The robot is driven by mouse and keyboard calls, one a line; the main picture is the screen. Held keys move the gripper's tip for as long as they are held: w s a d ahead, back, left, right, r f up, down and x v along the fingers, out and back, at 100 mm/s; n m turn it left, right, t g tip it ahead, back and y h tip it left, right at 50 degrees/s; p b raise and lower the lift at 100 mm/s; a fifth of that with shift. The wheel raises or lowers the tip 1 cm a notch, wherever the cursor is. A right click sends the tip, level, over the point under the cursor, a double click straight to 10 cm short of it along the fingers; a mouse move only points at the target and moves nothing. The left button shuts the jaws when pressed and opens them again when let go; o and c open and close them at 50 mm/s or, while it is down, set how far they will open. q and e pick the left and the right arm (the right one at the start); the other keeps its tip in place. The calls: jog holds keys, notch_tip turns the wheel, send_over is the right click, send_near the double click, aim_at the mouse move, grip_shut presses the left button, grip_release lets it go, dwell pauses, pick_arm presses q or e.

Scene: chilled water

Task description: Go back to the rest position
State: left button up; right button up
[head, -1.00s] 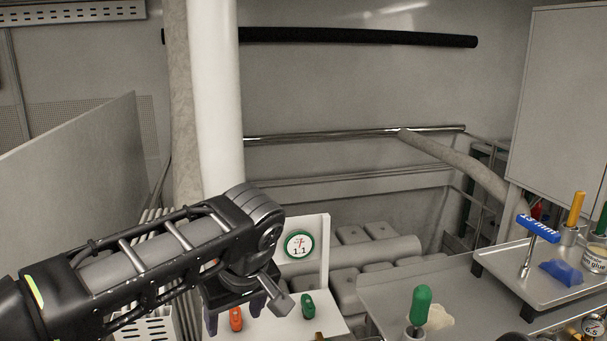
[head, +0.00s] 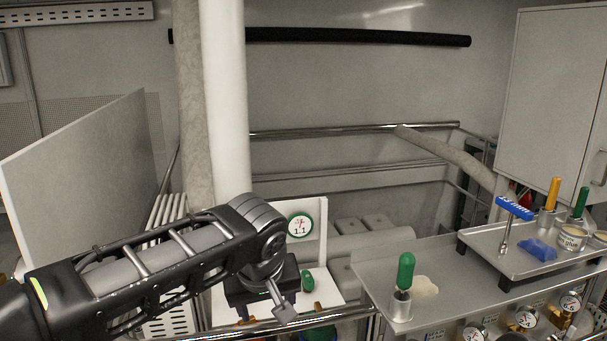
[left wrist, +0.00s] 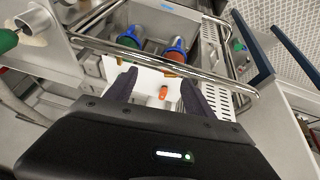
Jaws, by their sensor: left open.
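My left arm comes in from the left in the head view. Its gripper (head: 262,290) hangs over the white panel with the 1.1 gauge (head: 300,227), near the front rail. The arm and wrist hide most of the fingers there. In the left wrist view the two dark fingers of my left gripper (left wrist: 158,92) are apart, with nothing held. A small orange handle (left wrist: 163,93) shows on the white panel beyond the gap; I cannot tell the distance. A green handle (head: 308,281) stands right of the gripper in the head view. My right gripper is not in view.
A metal bench (head: 390,262) with a green-handled tool (head: 406,271) and a raised tray (head: 490,244) stands at right. Gauges line its front. A chrome rail (left wrist: 160,62) runs close beyond my left fingers. A grey panel (head: 85,170) stands at left.

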pick_arm(q)
jog(key=w+d+f+m+h, duration=0.1)
jog(key=d+f+m+h, duration=0.35)
jog(key=d+f, duration=0.55)
notch_tip(320, 180, down, 14)
jog(key=s+m+b, duration=0.2)
jog(key=s+a+f+n+g, duration=0.1)
jog(key=s+a+f, duration=0.25)
jog(key=f, duration=0.55)
jog(key=s+a+f+n, duration=0.1)
jog(key=s+a+f, duration=0.1)
jog(key=s+f, duration=0.5)
jog(key=s+a+f+n+g+b, duration=0.2)
jog(key=s+a+f, duration=0.3)
jog(key=s+f, duration=0.7)
jog(key=shift+s+a+f+n+g, duration=0.2)
jog(key=shift+f+n+g, duration=0.35)
jog(key=shift+f+g, duration=0.2)
jog(key=shift+w, duration=0.1)
jog(key=shift+f+b, duration=0.1)
jog(key=shift+b, duration=0.2)
